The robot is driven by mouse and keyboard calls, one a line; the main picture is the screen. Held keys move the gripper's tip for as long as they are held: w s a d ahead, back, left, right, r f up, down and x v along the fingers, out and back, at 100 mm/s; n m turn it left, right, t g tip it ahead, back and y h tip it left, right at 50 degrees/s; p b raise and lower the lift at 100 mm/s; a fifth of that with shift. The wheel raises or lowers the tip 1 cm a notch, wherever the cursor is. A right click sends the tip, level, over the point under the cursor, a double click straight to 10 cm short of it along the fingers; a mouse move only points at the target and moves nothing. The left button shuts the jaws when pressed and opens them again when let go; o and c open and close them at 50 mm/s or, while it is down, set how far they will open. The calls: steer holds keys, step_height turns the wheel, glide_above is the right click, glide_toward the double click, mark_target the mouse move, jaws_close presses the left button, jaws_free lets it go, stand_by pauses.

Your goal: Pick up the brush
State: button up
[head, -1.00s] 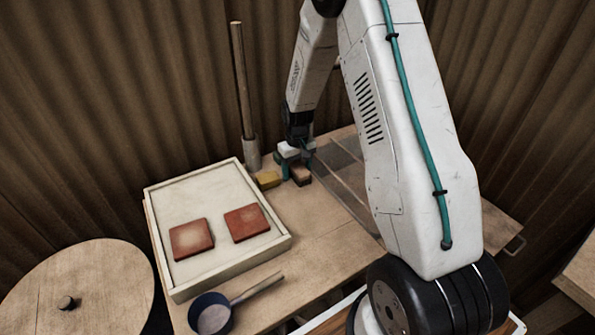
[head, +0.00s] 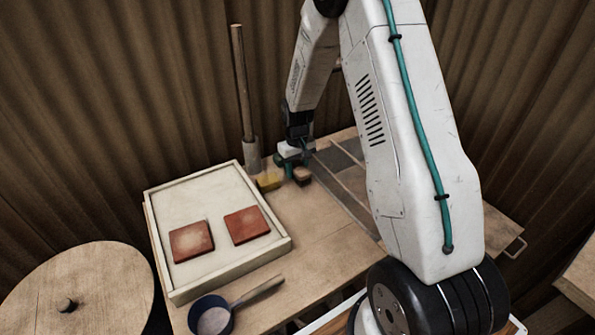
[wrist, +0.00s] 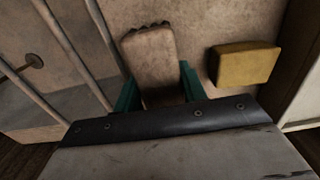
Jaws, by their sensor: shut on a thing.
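The brush (wrist: 150,58) is a pale tan block with a jagged end, lying between the two teal fingers of my gripper (wrist: 158,88) in the wrist view. My gripper is shut on it. In the head view my gripper (head: 298,166) is low over the far end of the table, and the brown end of the brush (head: 303,175) shows beside the fingers. The rest of the brush is hidden there. I cannot tell whether it is clear of the tabletop.
A yellow block (wrist: 245,64) lies right of the brush in the wrist view. A shallow tray (head: 212,268) with two red tiles stands nearby. A dark blue pan (head: 212,317), an upright pole (head: 241,85) and a round wooden top (head: 85,285) are around. The table's middle is clear.

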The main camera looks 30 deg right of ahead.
step_height(320, 180, up, 3)
steer(key=shift+f, duration=0.2)
steer(key=s+a, duration=0.2)
steer(key=s, duration=0.3)
steer(key=s+a, duration=0.2)
steer(key=s, duration=0.3)
steer(key=s+a+r, duration=0.1)
steer(key=s+a, duration=0.1)
steer(key=s, duration=0.2)
steer(key=shift+s+r, duration=0.1)
steer(key=shift+s, duration=0.3)
steer(key=o, duration=0.3)
steer(key=shift+c, duration=0.4)
